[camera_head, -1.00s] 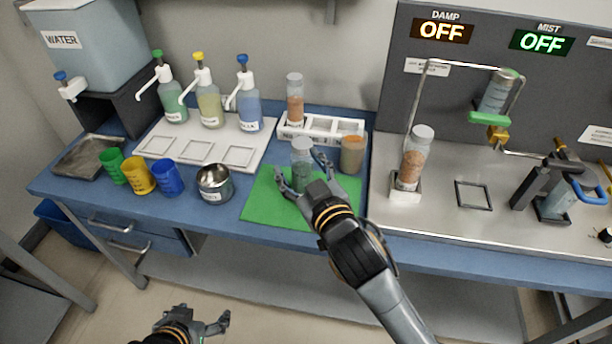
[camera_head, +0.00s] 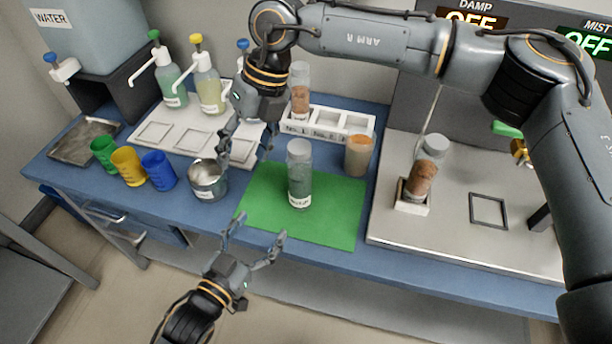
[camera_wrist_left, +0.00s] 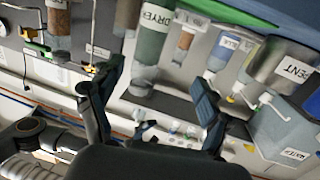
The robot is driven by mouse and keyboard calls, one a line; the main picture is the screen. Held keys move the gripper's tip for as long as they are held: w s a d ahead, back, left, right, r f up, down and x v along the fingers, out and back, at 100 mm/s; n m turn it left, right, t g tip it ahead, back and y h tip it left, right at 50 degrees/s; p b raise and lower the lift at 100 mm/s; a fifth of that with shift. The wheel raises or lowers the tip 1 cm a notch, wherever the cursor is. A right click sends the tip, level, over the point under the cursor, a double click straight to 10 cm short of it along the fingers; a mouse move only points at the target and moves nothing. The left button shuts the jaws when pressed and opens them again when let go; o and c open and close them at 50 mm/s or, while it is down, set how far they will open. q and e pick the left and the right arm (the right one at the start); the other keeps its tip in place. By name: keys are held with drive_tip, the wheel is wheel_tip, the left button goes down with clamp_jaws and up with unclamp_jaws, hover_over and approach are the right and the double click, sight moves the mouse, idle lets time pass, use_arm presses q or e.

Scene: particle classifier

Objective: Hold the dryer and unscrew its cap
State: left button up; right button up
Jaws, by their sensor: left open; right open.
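The dryer (camera_head: 300,185) is a clear bottle of dark green-grey grains with a white label. It stands upright on the green mat (camera_head: 338,215), and its pale cap (camera_head: 299,150) is on top. My left gripper (camera_head: 258,236) is open and empty at the mat's front edge, below and left of the dryer, not touching it. In the left wrist view the dryer (camera_wrist_left: 154,40), labelled DRYER, shows beyond and between the open fingers (camera_wrist_left: 150,105). My right gripper (camera_head: 243,152) is open and empty, above and left of the dryer.
A steel cup (camera_head: 208,182) stands left of the mat, an orange-brown jar (camera_head: 358,156) right of it. A white rack (camera_head: 345,121) with a brown-filled bottle (camera_head: 300,92) stands behind. My right arm crosses the upper view. The mat around the dryer is free.

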sight(294, 187)
drive_tip(key=w+d+r+h, duration=0.1)
drive_tip(key=w+d, duration=0.1)
drive_tip(key=d, duration=0.1)
drive_tip(key=w+d+r+m+t+h, duration=0.1)
drive_tip(key=w+d, duration=0.1)
drive_tip(key=d, duration=0.1)
drive_tip(key=w+d+r+t+h, duration=0.1)
drive_tip(key=w+d, duration=0.1)
drive_tip(key=d, duration=0.1)
drive_tip(key=shift+r+h, duration=0.15)
drive_tip(key=shift+h, duration=0.25)
drive_tip(key=shift+w+d+r, duration=0.15)
drive_tip(key=shift+d, duration=0.1)
use_arm(q)
drive_tip(key=shift+t+h, duration=0.3)
drive_tip(key=shift+h, duration=0.2)
drive_tip(key=x, duration=1)
drive_tip(key=d+r+x, duration=0.1)
drive_tip(key=x, duration=0.4)
drive_tip(key=shift+s, duration=0.35)
use_arm(e)
drive_tip(key=shift+a, duration=0.1)
